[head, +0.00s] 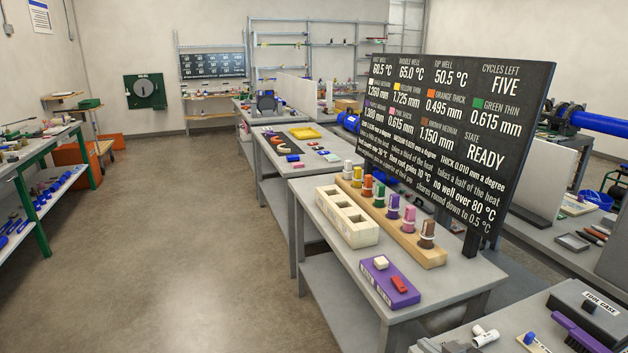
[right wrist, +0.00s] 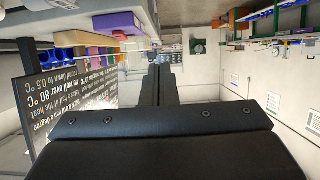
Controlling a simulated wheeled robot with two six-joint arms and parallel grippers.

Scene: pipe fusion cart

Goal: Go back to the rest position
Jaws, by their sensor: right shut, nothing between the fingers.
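My right gripper (right wrist: 160,72) shows in the right wrist view, its two dark fingers together with nothing between them. It is clear of every object there. In the head view I cannot clearly make it out. My left gripper is in neither view. On the grey cart (head: 440,287) stand a cream block with three square wells (head: 347,236), a wooden rack (head: 432,259) with several coloured capped pieces, and a purple box (head: 378,290) with a cream and a red button. A black board (head: 462,130) behind them reads "CYCLES LEFT FIVE" and "STATE READY".
A grey table (head: 540,300) at the lower right holds a tool case (head: 590,310), a purple brush (head: 580,335) and white fittings (head: 485,337). A green-framed bench (head: 38,160) stands at the left. The floor (head: 180,240) between is open. The board also shows in the right wrist view (right wrist: 65,105).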

